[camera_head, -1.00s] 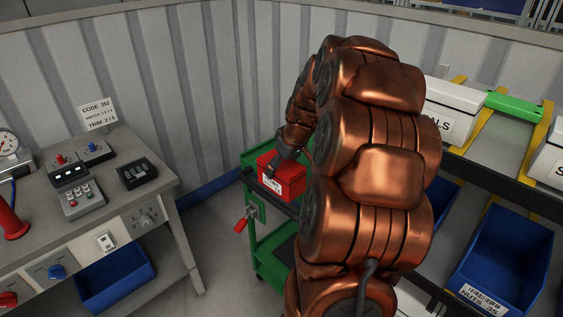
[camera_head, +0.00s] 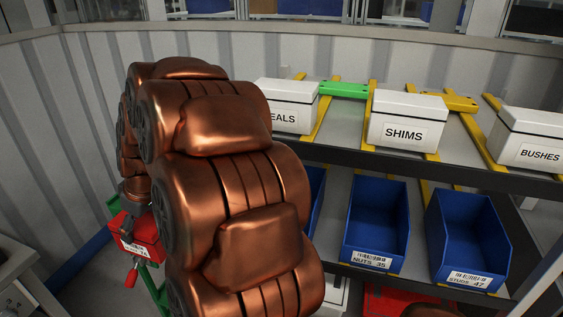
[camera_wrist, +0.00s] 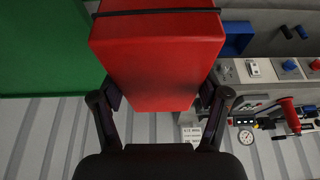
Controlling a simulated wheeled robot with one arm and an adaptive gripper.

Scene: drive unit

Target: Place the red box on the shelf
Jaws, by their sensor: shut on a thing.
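The red box (camera_head: 143,238) with a white label is at the lower left of the head view, at the green cart (camera_head: 156,287); I cannot tell whether it touches the cart. In the wrist view the red box (camera_wrist: 158,60) fills the upper middle, a finger on each side. My gripper (camera_wrist: 160,96) is shut on it; in the head view my arm hides part of the scene around it. The shelf (camera_head: 345,160) stands to the right, with white boxes on its sloped upper level and blue bins below.
White boxes marked SHIMS (camera_head: 408,120) and BUSHES (camera_head: 527,140) stand on the upper level, with a partly hidden one (camera_head: 290,108) at left. Gaps between them hold yellow rails and a green piece (camera_head: 344,90). A blue bin (camera_head: 375,225) sits below. Bench controls (camera_wrist: 285,66) show in the wrist view.

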